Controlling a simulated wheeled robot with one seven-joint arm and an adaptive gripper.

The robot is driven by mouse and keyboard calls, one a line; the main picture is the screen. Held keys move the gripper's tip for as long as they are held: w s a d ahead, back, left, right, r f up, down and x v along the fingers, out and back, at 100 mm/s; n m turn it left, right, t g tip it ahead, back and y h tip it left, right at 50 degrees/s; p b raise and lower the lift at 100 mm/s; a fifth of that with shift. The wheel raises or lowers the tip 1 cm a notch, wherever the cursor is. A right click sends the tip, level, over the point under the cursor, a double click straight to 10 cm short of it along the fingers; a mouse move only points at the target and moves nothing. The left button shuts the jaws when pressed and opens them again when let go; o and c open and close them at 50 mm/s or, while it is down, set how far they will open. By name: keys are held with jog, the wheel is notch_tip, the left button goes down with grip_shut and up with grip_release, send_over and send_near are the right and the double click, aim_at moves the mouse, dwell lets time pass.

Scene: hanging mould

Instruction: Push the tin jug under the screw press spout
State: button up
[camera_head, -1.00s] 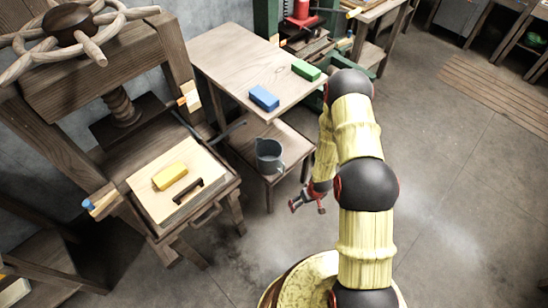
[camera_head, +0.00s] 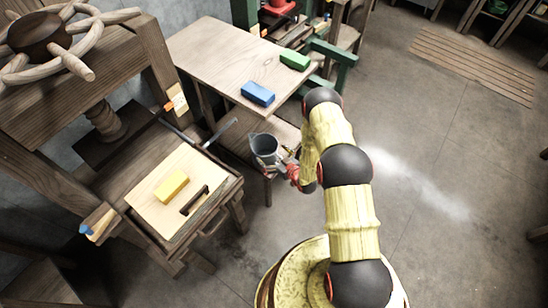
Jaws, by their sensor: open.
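The grey tin jug (camera_head: 264,146) stands upright on a low wooden bench (camera_head: 232,143), beneath the level of the taller table. The screw press (camera_head: 84,89) stands at the left with its big spoked wheel. A dark metal channel (camera_head: 219,133), which looks like its spout, juts from its right side toward the bench, left of the jug. My gripper (camera_head: 285,166) is open, low at the jug's right side and very close to it. I cannot tell whether it touches the jug. Its fingers are small and partly hidden by my arm.
Blue (camera_head: 258,94) and green (camera_head: 295,60) blocks lie on the taller table (camera_head: 215,55) above the bench. Open floor (camera_head: 430,160) lies at the right.

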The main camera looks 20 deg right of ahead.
jog(key=shift+b+x, duration=0.55)
jog(key=shift+x, duration=2.1)
jog(key=shift+c, duration=1.3)
jog(key=c, duration=0.7)
jog(key=shift+c, duration=0.2)
